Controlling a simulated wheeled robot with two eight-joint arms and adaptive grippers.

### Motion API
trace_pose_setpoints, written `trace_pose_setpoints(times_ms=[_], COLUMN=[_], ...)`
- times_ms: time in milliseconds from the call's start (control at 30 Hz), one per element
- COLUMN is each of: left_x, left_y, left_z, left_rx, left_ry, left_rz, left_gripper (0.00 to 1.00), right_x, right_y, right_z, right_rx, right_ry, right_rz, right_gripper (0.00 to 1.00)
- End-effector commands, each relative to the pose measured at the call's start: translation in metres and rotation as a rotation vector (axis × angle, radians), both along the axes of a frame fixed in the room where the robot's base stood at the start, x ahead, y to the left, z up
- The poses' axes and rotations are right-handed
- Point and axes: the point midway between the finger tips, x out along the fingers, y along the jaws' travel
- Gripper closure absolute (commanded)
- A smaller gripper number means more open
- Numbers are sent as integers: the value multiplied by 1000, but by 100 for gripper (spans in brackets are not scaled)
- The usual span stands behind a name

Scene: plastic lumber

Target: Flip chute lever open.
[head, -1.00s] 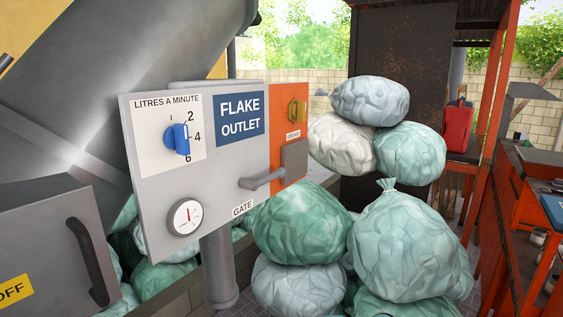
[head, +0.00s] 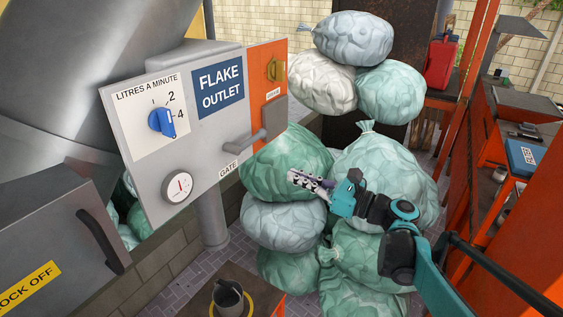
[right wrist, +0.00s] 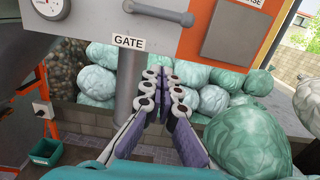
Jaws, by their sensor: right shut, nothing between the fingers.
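The chute panel (head: 195,165) carries a grey lever handle (head: 243,145) above a GATE label (head: 229,169). The lever lies sideways, its grip end toward the right. In the right wrist view the lever (right wrist: 165,14) spans the top, above the GATE label (right wrist: 128,42). My right gripper (head: 293,177) is shut and empty, below and right of the lever and apart from it. In the right wrist view the shut fingers (right wrist: 168,82) point at the space under the panel. My left gripper is not in view.
Full green and white bags (head: 388,175) are piled right of the panel, behind my right arm. A blue dial (head: 162,122) and a gauge (head: 178,188) are on the panel. A grey post (head: 212,220) stands below.

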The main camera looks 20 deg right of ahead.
Motion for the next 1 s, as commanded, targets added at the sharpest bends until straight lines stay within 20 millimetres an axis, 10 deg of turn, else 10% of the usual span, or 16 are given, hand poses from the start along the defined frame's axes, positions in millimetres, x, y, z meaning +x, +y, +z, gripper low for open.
trace_pose_setpoints(times_ms=[467, 1000], left_x=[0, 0], left_y=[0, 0], left_z=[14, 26], left_rx=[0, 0], left_ry=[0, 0], left_rz=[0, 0], left_gripper=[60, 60], right_x=[74, 78], right_y=[60, 61], right_z=[6, 44], right_rx=[-1, -1], right_ry=[1, 0], right_rz=[5, 0], right_gripper=[100, 100])
